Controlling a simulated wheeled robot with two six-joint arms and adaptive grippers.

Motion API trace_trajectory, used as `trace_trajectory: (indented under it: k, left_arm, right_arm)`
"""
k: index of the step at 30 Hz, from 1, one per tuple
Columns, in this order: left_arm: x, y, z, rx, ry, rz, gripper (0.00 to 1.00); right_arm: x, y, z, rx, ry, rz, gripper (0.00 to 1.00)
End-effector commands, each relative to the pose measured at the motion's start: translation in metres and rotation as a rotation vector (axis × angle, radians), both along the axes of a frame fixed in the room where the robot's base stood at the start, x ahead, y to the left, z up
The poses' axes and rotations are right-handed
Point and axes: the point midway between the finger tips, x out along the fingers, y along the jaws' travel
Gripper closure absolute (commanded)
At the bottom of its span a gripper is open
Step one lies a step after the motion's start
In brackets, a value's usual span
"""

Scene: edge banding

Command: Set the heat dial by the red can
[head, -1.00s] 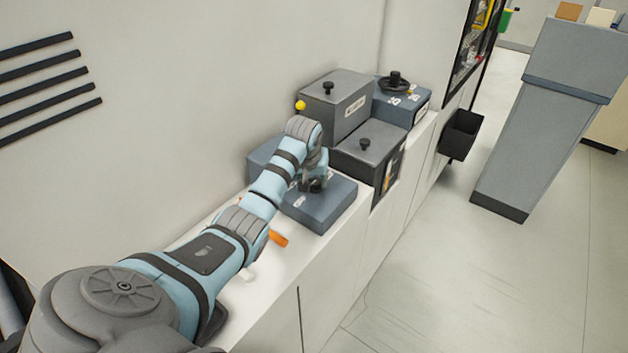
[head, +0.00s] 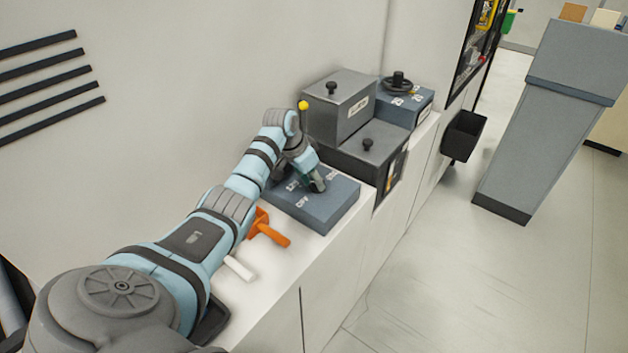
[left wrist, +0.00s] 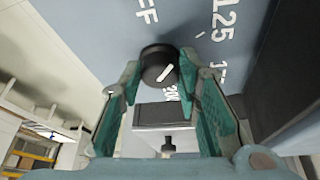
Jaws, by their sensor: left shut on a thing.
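The heat dial (left wrist: 158,66) is a round black knob with a white pointer line, on a blue-grey control box (head: 325,208). White labels around it include OFF, 125 and 200; another is partly cut off. In the left wrist view the pointer line lies aslant; which label it marks is unclear. My left gripper (head: 316,184) leans over the box from the left, and its green-padded fingers (left wrist: 163,85) are shut on the dial, one on each side. The dial is mostly hidden by the fingers in the head view. I cannot make out a red can. My right gripper is out of view.
Grey boxes with black knobs (head: 345,105) stand just behind the control box. A blue box with a handwheel (head: 405,100) is beyond them. An orange-handled tool (head: 270,233) and a white stick (head: 240,268) lie on the white counter in front. A yellow ball (head: 303,105) shows behind my wrist.

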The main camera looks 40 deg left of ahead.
Motion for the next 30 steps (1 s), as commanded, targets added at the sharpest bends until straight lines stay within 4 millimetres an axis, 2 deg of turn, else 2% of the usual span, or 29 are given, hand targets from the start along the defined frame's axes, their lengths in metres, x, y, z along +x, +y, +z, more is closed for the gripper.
trace_trajectory:
  k: [12,30]
  left_arm:
    - [0.003,0.003,-0.002,0.0,-0.006,-0.277,0.97]
    - [0.003,0.003,0.0,0.0,-0.002,-0.355,0.97]
  right_arm:
    - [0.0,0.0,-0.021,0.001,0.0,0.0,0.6]
    - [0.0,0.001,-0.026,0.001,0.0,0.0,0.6]
